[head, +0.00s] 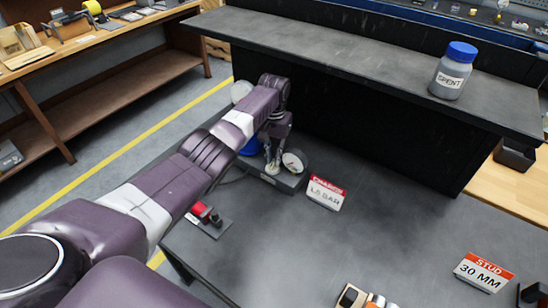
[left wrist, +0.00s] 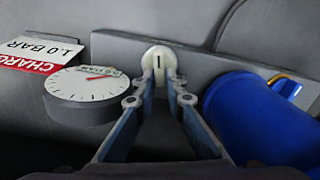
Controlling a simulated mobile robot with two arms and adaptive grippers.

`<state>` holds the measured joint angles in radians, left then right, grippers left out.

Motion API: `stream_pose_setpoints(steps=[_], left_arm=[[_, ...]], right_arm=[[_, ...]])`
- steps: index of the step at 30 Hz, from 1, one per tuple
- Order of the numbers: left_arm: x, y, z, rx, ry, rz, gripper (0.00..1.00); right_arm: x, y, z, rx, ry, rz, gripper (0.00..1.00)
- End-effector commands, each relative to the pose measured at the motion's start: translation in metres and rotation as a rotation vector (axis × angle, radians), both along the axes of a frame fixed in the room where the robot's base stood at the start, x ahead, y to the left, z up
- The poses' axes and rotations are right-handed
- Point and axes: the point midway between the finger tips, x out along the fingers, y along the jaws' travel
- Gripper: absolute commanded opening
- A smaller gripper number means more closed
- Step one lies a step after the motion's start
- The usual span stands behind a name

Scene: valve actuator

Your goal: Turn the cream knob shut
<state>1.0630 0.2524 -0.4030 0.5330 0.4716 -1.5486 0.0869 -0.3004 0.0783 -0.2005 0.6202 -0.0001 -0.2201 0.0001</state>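The cream knob (left wrist: 157,58) is round, with a dark line on its face, and sits on a grey plate in the left wrist view. My left gripper (left wrist: 160,80) has its two fingertips close together, one on each side of the knob's grip, and looks shut on it. The fingertips hide part of the knob. In the head view my left gripper (head: 272,165) reaches down to the plate, and the knob is hard to make out there. My right gripper is not in view.
A white gauge (left wrist: 85,84) with a red needle stands left of the knob. A blue cylinder (left wrist: 260,120) stands close on the right. A red-and-white CHARGE card (head: 325,194) lies nearby. A black raised shelf (head: 380,75) bears a SPENT bottle (head: 451,76). The table's middle is clear.

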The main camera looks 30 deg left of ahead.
Motion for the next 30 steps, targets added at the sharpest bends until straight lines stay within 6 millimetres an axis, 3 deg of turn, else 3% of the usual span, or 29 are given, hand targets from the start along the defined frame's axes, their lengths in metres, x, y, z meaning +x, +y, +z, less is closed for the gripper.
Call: stream_pose_setpoints(steps=[4,16,30], left_arm=[[0.0,0.0,0.0,-0.001,-0.001,0.0,0.27],[0.0,-0.002,0.005,-0.005,0.001,-0.002,0.27],[0.001,0.003,0.07,-0.002,-0.005,0.001,0.27]], right_arm=[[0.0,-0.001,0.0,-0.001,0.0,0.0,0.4],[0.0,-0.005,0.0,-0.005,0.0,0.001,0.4],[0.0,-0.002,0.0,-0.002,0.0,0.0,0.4]])
